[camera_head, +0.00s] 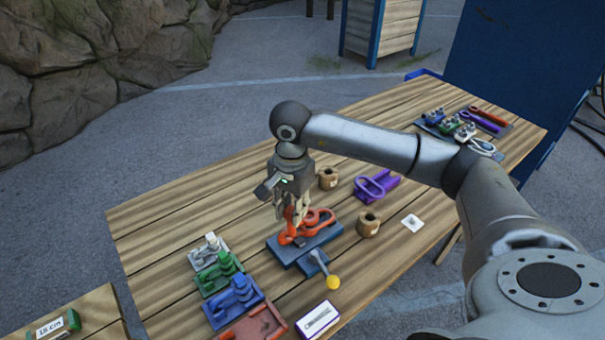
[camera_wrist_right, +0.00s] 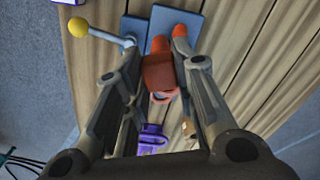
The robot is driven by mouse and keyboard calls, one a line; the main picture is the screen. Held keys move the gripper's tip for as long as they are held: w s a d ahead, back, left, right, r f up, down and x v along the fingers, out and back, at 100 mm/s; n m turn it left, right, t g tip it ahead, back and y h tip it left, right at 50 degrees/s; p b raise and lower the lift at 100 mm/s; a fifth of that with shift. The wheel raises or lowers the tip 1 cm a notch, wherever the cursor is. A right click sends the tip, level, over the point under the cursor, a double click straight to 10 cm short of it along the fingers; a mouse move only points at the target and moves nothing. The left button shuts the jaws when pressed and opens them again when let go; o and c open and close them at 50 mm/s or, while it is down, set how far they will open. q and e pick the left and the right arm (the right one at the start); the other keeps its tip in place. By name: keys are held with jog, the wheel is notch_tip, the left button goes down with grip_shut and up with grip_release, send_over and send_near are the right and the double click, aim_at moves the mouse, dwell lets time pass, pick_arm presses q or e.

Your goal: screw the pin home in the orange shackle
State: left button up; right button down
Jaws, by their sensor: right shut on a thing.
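The orange shackle (camera_head: 323,218) lies on a blue block (camera_head: 325,238) near the middle of the wooden table. My right gripper (camera_head: 293,207) comes down over the left end of the shackle, pointing downward. It is shut on an orange part there, which looks like the pin. In the right wrist view this orange pin (camera_wrist_right: 160,77) shows between the fingers, with another orange part behind it close to the right finger. The fingers hide much of the pin, and I cannot tell how deep its thread sits. My left gripper is in neither view.
A lever with a yellow knob (camera_head: 333,282) sticks out in front of the block. A purple shackle (camera_head: 376,185) and wooden spools (camera_head: 368,224) stand to the right. Green (camera_head: 220,272) and blue (camera_head: 234,301) fixtures line the left front. A white label card (camera_head: 317,320) lies in front.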

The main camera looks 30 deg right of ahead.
jog(key=w+d+m+p, duration=0.2)
jog(key=w+d+m, duration=0.2)
jog(key=d+m, duration=0.4)
pick_arm(q)
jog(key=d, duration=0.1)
jog(key=b, duration=0.1)
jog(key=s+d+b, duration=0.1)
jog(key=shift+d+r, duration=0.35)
pick_arm(e)
jog(key=f, duration=0.4)
jog(key=shift+a+f, duration=0.25)
jog(key=shift+f, duration=0.15)
pick_arm(q)
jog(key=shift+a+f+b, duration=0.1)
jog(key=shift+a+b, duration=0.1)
jog(key=shift+b, duration=0.15)
pick_arm(e)
jog(key=shift+f, duration=0.1)
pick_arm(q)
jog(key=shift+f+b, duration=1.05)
pick_arm(e)
jog(key=shift+f, duration=1)
